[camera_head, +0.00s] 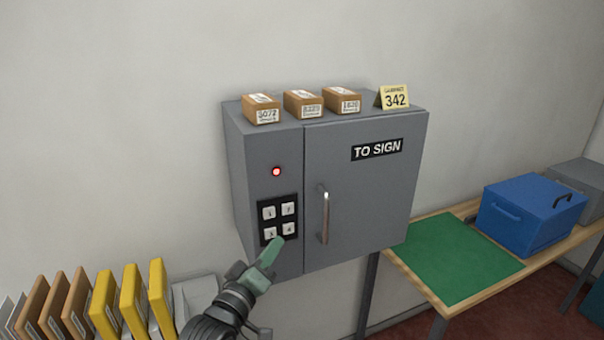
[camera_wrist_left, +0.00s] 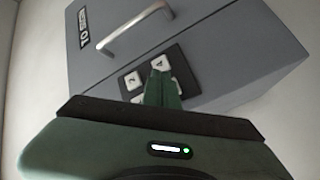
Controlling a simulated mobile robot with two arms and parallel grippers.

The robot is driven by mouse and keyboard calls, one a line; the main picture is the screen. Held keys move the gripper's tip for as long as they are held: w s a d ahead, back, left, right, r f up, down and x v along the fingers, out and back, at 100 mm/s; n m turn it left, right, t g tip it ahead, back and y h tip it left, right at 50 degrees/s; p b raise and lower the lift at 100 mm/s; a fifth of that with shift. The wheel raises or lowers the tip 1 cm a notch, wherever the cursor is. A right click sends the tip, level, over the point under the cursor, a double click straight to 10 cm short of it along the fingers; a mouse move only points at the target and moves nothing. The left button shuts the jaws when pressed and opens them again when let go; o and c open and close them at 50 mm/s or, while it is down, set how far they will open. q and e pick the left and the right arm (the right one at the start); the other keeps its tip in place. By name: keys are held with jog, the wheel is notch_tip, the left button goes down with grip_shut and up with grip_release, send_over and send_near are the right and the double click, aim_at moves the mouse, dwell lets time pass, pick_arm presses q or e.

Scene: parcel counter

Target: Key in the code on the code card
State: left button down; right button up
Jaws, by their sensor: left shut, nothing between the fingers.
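The yellow code card (camera_head: 394,97) stands on top of the grey cabinet (camera_head: 365,190) and reads 342. The black keypad (camera_head: 279,220) on the cabinet front has white keys 1 (camera_head: 269,213), 2 (camera_head: 288,209), 3 (camera_head: 270,232) and 4 (camera_head: 289,229). A red lamp (camera_head: 276,171) glows above it. My left gripper (camera_head: 275,245) is shut and empty, its tips at the keypad's lower part.
Three small parcels (camera_head: 303,104) sit on the cabinet. Its door has a vertical handle (camera_head: 324,215) and a TO SIGN label. Brown and yellow folders (camera_head: 130,300) stand at lower left. At right a wooden table (camera_head: 440,300) holds a green mat (camera_head: 450,258) and a blue box (camera_head: 530,215).

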pick_arm(q)
jog(key=s+p, duration=0.1)
jog(key=s+d, duration=0.1)
jog(key=s, duration=0.1)
jog(key=s+p, duration=0.1)
jog(key=s, duration=0.1)
jog(key=shift+s+d+p, duration=0.1)
jog(key=shift+d+p, duration=0.2)
jog(key=shift+d, duration=0.05)
dwell(0.3)
